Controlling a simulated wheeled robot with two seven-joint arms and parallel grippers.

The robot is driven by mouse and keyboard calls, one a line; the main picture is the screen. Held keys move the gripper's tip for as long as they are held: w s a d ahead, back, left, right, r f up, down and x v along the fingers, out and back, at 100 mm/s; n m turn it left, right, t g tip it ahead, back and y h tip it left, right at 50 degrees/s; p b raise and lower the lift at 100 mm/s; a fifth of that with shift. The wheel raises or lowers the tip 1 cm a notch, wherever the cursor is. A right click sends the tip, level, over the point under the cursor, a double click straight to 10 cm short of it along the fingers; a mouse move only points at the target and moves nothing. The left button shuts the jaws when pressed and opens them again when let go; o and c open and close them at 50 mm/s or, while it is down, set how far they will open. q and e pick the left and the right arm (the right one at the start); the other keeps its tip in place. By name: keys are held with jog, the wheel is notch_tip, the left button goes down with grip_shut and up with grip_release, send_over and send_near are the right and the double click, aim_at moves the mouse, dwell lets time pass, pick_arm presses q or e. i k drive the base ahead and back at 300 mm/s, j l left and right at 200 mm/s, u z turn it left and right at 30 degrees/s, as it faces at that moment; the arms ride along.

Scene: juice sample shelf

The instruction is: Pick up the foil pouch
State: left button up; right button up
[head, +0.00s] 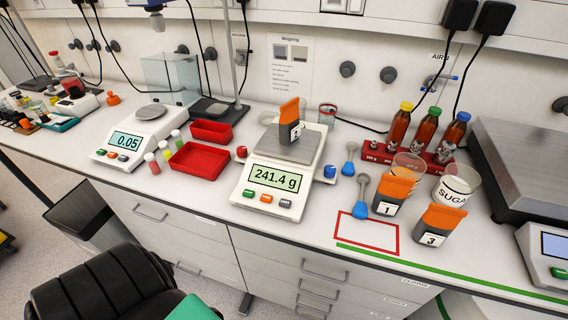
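Three pouches with orange tops and dark grey lower parts stand upright on the bench. One pouch (289,122) stands on the pan of the middle scale (267,178), which reads 241.4 g; its label number is too small to read surely. The pouch labelled 1 (392,196) stands at the right, in front of a clear cup. The pouch labelled 3 (438,227) stands to the right of and nearer than pouch 1, beside the red outlined rectangle (367,232). Neither of my grippers shows in the head view.
Bottles with orange-brown contents (427,129) stand in a red rack behind the pouches. A sugar cup (456,186) and a large scale (525,165) are close on the right. Blue scoops (360,196) lie left of pouch 1. The red rectangle is empty. Red trays (200,160) sit left.

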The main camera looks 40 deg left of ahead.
aim_at(289, 125)
jog(key=k+j+z, duration=0.15)
jog(key=k+j, duration=0.3)
jog(key=k+j+z, duration=0.15)
jog(key=k+j, duration=0.25)
jog(key=k+j+z, duration=0.2)
jog(key=k+j, duration=0.15)
jog(key=k, duration=0.2)
jog(key=k+j+z, duration=0.15)
jog(key=k+j, duration=0.15)
jog(key=k, duration=0.15)
